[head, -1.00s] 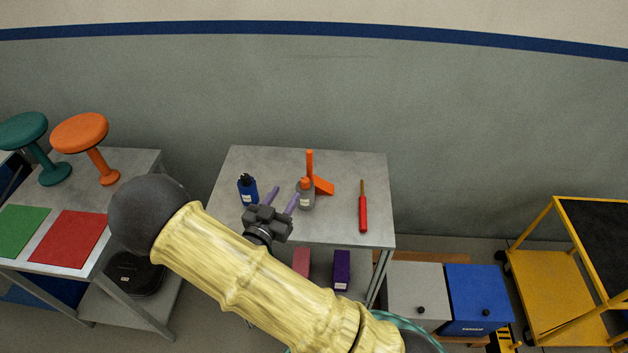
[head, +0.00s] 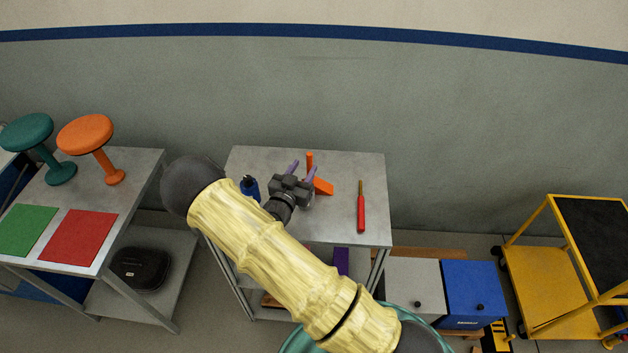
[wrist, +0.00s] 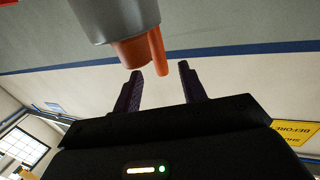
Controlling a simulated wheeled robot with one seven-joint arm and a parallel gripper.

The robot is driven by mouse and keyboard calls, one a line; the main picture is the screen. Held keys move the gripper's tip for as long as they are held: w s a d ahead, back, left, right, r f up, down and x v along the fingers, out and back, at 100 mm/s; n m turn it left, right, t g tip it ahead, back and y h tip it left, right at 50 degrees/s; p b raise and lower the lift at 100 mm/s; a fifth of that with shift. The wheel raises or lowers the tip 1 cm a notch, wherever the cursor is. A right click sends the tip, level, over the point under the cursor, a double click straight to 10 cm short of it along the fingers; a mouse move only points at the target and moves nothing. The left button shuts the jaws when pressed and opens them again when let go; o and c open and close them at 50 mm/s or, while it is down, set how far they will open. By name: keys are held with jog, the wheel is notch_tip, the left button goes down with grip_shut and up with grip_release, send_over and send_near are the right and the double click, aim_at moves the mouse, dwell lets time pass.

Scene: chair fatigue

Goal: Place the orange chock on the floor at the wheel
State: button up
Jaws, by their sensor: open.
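The orange chock (head: 323,187), a wedge with an upright post, is on the grey table in the head view. In the wrist view an orange post (wrist: 158,55), apparently the chock's, shows just beyond the gap between my fingertips (wrist: 160,71). A grey bottle with an orange cap (wrist: 118,20) is close beside it; my gripper mostly hides this bottle in the head view. The yellow cart (head: 548,290) stands on the floor at the right; a dark wheel (head: 521,331) shows at its lower corner.
On the table (head: 345,165) are a blue bottle (head: 249,187) and a red-handled screwdriver (head: 361,212). A grey box (head: 413,280) and a blue box (head: 472,287) stand between table and cart. Another table with stools and mats is at left.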

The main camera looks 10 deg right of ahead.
aim_at(308, 160)
jog(key=shift+w, duration=0.1)
jog(key=shift+w+d+r+p, duration=0.15)
jog(key=shift+p, duration=0.15)
jog(key=p+x, duration=0.2)
jog(key=x, duration=0.2)
jog(key=shift+w+r+p, duration=0.1)
jog(key=shift+r+p, duration=0.05)
jog(key=shift+p, duration=0.25)
jog(key=shift+w+d, duration=0.15)
jog(key=shift+w, duration=0.1)
grip_shut()
